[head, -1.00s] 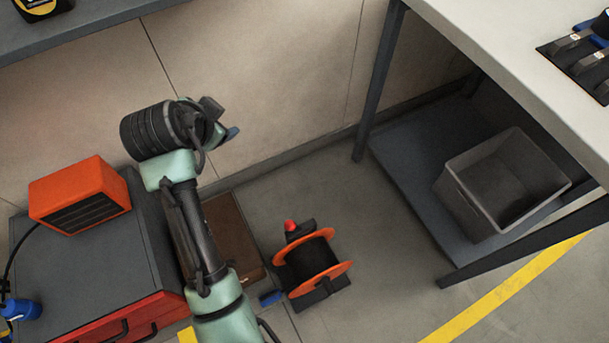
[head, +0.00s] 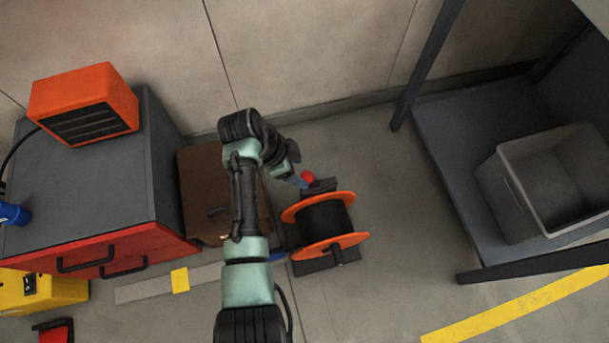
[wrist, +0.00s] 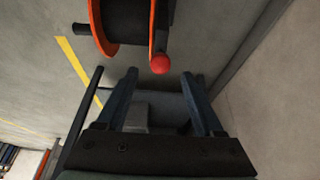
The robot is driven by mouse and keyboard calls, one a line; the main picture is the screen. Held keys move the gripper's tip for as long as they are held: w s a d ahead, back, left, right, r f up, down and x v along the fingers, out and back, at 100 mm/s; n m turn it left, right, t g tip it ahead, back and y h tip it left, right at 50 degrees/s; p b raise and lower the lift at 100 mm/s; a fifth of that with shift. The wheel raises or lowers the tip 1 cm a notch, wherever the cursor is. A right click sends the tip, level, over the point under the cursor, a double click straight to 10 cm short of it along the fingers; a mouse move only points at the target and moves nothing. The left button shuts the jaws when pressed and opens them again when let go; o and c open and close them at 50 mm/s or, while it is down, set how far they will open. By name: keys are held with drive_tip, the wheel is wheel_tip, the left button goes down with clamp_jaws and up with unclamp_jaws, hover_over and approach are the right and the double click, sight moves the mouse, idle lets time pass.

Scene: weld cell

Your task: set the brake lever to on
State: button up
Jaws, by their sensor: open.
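The brake lever shows as a red ball knob (head: 308,176) at the far side of the cable reel (head: 324,226), which has orange flanges and a dark wound drum and sits on the floor. My gripper (head: 299,181) is right beside the knob, at its left in the head view. In the wrist view, the knob (wrist: 160,64) lies just beyond my open fingertips (wrist: 161,76), about midway between them. Nothing is between the fingers. The lever's arm is mostly hidden, and I cannot tell its setting.
A brown case (head: 205,185) and a grey-topped red drawer cabinet (head: 95,185) with an orange heater (head: 85,103) stand to the left. A grey bin (head: 515,195) sits on the bench's lower shelf to the right. Floor between reel and bench is clear.

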sight(306, 176)
drive_tip(key=b+x, duration=0.1)
drive_tip(key=x, duration=0.3)
drive_tip(key=shift+d, duration=0.1)
clamp_jaws()
idle(1.4)
